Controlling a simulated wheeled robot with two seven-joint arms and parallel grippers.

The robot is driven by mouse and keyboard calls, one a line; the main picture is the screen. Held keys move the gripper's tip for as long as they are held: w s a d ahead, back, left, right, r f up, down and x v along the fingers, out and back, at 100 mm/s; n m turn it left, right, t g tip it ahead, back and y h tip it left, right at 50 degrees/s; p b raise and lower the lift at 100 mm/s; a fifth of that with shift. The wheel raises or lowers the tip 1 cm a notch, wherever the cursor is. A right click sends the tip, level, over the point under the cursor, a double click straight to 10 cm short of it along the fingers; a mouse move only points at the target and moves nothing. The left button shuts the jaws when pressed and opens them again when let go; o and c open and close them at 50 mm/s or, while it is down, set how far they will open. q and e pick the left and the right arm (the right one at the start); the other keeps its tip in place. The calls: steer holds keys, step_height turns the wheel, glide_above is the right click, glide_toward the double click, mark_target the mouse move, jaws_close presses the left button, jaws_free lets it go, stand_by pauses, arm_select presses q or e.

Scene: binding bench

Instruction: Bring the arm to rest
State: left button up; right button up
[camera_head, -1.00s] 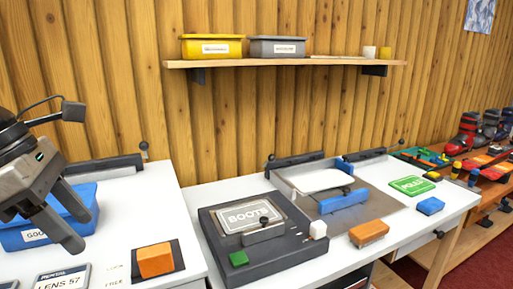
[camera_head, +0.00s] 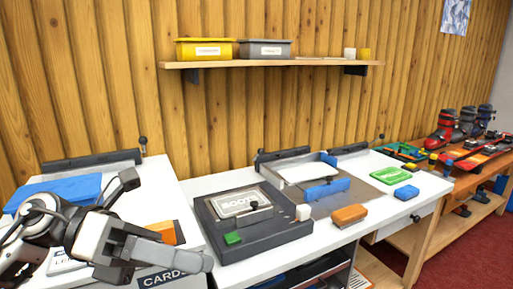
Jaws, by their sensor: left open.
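My left gripper (camera_head: 165,249) is in the lower left of the head view, with its jaws open and nothing seen between them. It is over the front part of the left white bench (camera_head: 170,195). Its arm comes in from the left edge, bent at the wrist. The gripper and arm partly hide an orange block (camera_head: 179,232), a label plate and part of the blue bin (camera_head: 62,188). My right gripper is not in view.
An orange block (camera_head: 349,215), a blue block (camera_head: 406,192) and a green plate (camera_head: 391,175) lie farther right. A shelf (camera_head: 270,64) with yellow and grey bins is above.

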arm_select(q)
steer(key=w+a+f+n+t+y, duration=0.3)
steer(key=f+n+t, duration=0.55)
steer(key=n, duration=0.85)
steer(key=w+a+f+n+t+y, duration=0.1)
steer(key=w+f+n+t+y, duration=0.35)
steer(key=n+t, duration=0.95)
steer(key=s+a+f+n+g+y, duration=0.1)
steer(key=s+f+n+g, duration=0.3)
steer(key=f, duration=0.7)
steer(key=s+a+f+n+g+y, duration=0.1)
steer(key=s+f+n+g+y, duration=0.3)
steer(key=s+f+n, duration=0.4)
step_height(320, 180, down, 4)
steer(key=shift+s+f+n+g, duration=0.25)
steer(key=shift+s+n+g, duration=0.2)
steer(key=shift+g, duration=0.3)
steer(key=shift+y, duration=0.35)
